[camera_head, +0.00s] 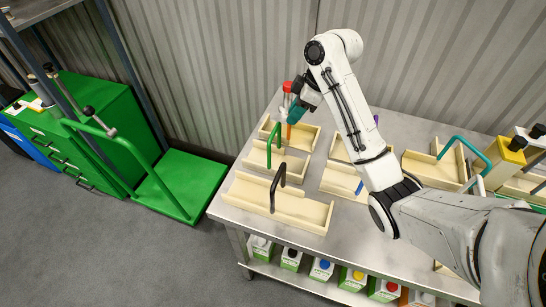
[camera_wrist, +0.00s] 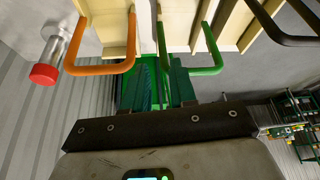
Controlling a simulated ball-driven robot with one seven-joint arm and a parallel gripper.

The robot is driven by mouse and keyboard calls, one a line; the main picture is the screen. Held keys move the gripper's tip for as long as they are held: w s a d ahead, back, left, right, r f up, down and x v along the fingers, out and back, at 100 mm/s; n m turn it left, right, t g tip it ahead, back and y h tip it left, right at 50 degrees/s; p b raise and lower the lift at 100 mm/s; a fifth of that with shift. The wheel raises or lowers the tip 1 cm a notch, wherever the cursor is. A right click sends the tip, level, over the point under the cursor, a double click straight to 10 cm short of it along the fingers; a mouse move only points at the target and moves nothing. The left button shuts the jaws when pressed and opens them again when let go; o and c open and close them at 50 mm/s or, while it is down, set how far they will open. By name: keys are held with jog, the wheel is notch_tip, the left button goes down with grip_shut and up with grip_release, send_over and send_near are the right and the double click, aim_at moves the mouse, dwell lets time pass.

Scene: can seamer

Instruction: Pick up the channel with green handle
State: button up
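The channel with the green handle is a pale wooden trough (camera_head: 256,157) on the metal table, left of centre in the head view. Its green handle (camera_head: 271,146) arches over it. In the wrist view the green handle (camera_wrist: 205,71) is a U-shaped bar just beyond and to the right of the fingertips. My gripper (camera_head: 297,110) has teal fingers and is above the back of the table, near the orange-handled channel. In the wrist view my gripper (camera_wrist: 160,65) is open, with a gap between its fingers and nothing clearly held.
The orange handle (camera_wrist: 105,69) is left of the fingers, with a red-capped cylinder (camera_wrist: 44,73) beyond it. The black-handled channel (camera_head: 245,192) is in front of the green one. Other channels (camera_head: 435,171) stand to the right. A green cart (camera_head: 190,180) is left of the table (camera_head: 228,208).

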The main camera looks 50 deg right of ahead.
jog(key=d+x, duration=0.1)
jog(key=x, duration=0.2)
jog(key=p, duration=0.2)
send_over(277, 149)
jog(key=shift+s+d+f, duration=0.15)
jog(key=shift+f, duration=0.7)
jog(key=shift+s+d+f, duration=0.1)
jog(key=shift+d+f, duration=0.05)
jog(key=shift+f, duration=0.7)
jog(key=shift+s+d+f, duration=0.15)
jog(key=shift+f, duration=0.75)
grip_shut()
jog(key=shift+r, duration=0.1)
